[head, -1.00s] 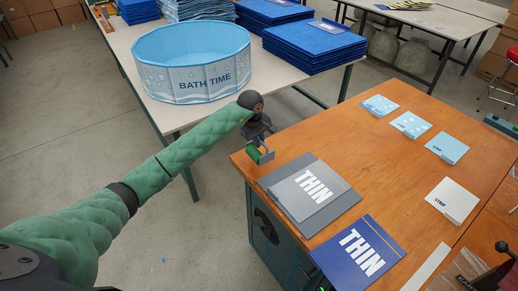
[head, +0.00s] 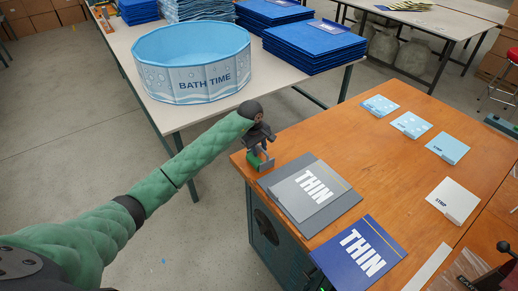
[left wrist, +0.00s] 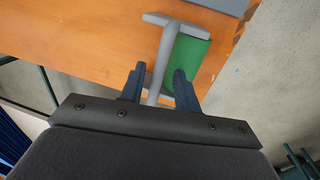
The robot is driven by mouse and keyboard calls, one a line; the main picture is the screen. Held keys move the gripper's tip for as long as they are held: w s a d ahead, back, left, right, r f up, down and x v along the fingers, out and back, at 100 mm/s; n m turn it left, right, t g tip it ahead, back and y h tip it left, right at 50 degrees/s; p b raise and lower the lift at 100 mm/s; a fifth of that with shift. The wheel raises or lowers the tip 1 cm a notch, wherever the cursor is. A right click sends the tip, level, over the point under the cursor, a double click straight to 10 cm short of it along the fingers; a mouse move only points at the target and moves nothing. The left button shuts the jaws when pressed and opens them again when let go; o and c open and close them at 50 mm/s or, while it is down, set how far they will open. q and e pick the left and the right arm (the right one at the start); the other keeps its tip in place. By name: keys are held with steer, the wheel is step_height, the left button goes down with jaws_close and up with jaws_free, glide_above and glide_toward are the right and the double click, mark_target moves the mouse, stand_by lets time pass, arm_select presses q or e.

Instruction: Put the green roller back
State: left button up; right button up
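The green roller (head: 253,158) is at the near left corner of the wooden bench, and its grey frame stands beside the grey THIN sheets. My left gripper (head: 262,148) is right above it. In the left wrist view, the green roller (left wrist: 190,62) and its grey bar show past the fingers. The bar lies between the two dark fingers of my left gripper (left wrist: 158,80), with a gap visible on each side, so the fingers look open around it. The roller looks to be at bench height; its exact contact with the top is hard to tell.
Grey THIN sheets (head: 290,202) and a blue THIN sheet (head: 358,252) lie on the wooden bench (head: 340,140). A white STRIP card (head: 453,200) and several light blue cards lie to the right. A BATH TIME pool (head: 193,62) stands on the white table behind.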

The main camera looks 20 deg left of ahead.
arm_select(q)
steer(key=shift+r, duration=0.15)
arm_select(e)
steer(key=shift+a, duration=0.1)
